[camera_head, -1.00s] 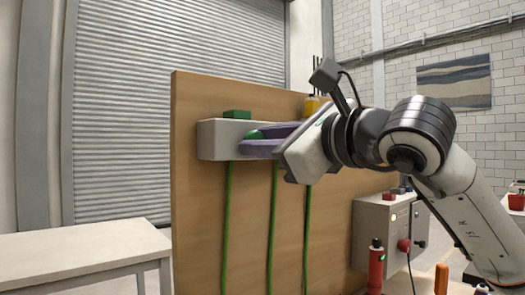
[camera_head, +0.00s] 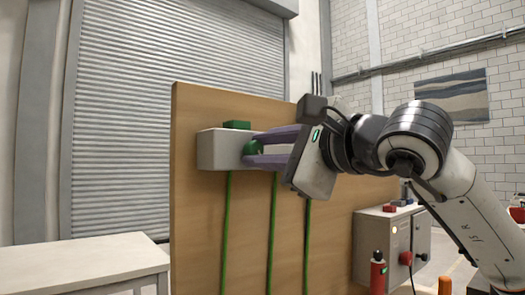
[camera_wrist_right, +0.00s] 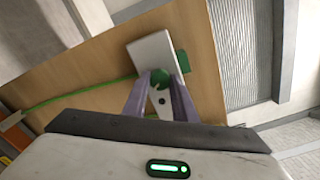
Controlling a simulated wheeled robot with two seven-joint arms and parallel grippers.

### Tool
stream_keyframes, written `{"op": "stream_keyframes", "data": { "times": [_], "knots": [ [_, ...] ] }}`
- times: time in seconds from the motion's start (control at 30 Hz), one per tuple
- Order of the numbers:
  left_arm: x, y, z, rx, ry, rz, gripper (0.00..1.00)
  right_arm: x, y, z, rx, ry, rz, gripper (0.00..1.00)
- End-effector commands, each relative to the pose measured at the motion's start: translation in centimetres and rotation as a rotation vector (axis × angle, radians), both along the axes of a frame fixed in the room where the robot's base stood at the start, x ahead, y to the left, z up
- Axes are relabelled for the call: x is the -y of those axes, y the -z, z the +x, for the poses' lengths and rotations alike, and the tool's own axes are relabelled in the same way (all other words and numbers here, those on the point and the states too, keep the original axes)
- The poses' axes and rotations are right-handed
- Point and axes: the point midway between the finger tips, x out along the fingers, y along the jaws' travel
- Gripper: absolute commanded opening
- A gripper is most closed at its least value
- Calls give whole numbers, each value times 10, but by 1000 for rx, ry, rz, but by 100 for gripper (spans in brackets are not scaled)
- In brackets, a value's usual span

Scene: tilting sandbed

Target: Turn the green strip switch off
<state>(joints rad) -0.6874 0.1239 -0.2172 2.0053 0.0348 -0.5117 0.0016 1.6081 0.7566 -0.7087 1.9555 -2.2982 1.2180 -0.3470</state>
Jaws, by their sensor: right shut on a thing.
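The switch box (camera_head: 212,150) is a pale grey block on the upper part of an upright wooden board. A green block (camera_head: 237,125) sits on its top edge, and a round green knob (camera_head: 249,148) is on its front. My right gripper (camera_head: 258,148) has its purple fingers closed on the knob, one above and one below. In the right wrist view the knob (camera_wrist_right: 160,78) sits between the two fingertips, in front of the pale box (camera_wrist_right: 149,50). The fingers hide part of the knob and box. My left gripper is not in view.
Green cables (camera_head: 227,230) run down the wooden board (camera_head: 195,240). A grey control box (camera_head: 375,240) and a red bottle (camera_head: 377,275) stand at the lower right. A pale table (camera_head: 70,265) is at the lower left.

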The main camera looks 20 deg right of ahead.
Motion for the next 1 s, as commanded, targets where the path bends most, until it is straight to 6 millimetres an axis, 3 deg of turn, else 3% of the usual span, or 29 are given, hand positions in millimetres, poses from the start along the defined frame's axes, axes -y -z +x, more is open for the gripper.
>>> {"op": "stream_keyframes", "data": {
  "times": [0.27,0.3,0.4,0.77,1.0],
  "knots": [
    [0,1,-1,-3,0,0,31,-1,1,0,1,-1,-3,2],
    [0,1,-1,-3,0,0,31,-1,1,0,1,-1,-3,31],
    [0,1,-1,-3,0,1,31,-1,0,0,0,-1,-2,43],
    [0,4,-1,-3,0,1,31,2,0,-6,2,0,0,43],
    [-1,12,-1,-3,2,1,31,17,1,-46,3,1,-2,43]
  ]
}}
